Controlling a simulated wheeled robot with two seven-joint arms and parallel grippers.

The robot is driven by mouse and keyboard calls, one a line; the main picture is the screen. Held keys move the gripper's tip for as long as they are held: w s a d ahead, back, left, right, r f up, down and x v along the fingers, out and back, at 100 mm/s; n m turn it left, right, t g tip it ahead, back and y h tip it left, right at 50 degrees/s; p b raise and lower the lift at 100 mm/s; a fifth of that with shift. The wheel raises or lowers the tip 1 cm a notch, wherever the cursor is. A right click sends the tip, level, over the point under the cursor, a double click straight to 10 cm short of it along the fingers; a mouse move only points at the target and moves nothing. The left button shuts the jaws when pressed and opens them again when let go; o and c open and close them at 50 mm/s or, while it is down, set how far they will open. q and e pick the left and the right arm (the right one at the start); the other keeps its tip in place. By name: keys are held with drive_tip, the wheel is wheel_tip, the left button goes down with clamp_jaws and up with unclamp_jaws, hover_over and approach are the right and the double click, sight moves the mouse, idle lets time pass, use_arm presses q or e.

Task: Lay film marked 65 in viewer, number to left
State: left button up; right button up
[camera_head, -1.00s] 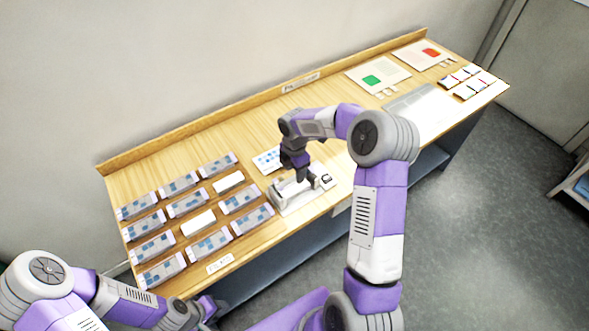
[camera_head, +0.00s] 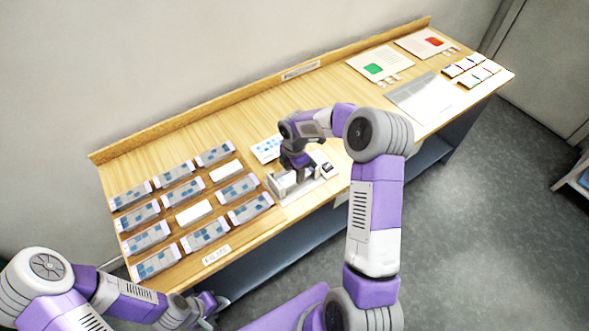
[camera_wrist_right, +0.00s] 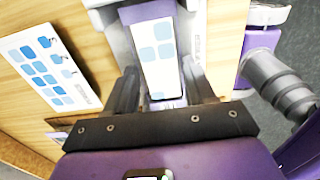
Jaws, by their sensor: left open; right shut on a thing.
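The viewer (camera_head: 281,187) is a pale grey box near the front edge of the table. My right gripper (camera_head: 304,174) points down at it and hides part of it. In the right wrist view this gripper (camera_wrist_right: 158,75) is shut on a pale film strip with blue squares (camera_wrist_right: 157,50), which lies between its fingers, over or in the viewer; I cannot tell which. The number 65 is not readable. My left gripper (camera_head: 212,308) is open and empty at the lower left, in front of the table.
Several films with blue squares (camera_head: 207,234) stand in rows on the left, with two blank white blocks (camera_head: 194,212) among them. A card with blue squares (camera_head: 267,149) lies behind the viewer. Sheets with green (camera_head: 373,69) and red (camera_head: 434,41) patches lie far right.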

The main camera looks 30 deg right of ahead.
drive_tip(key=o, duration=1.1)
wheel_tip(320, 180, up, 8)
drive_tip(key=p, duration=0.1)
drive_tip(key=shift+f, duration=0.2)
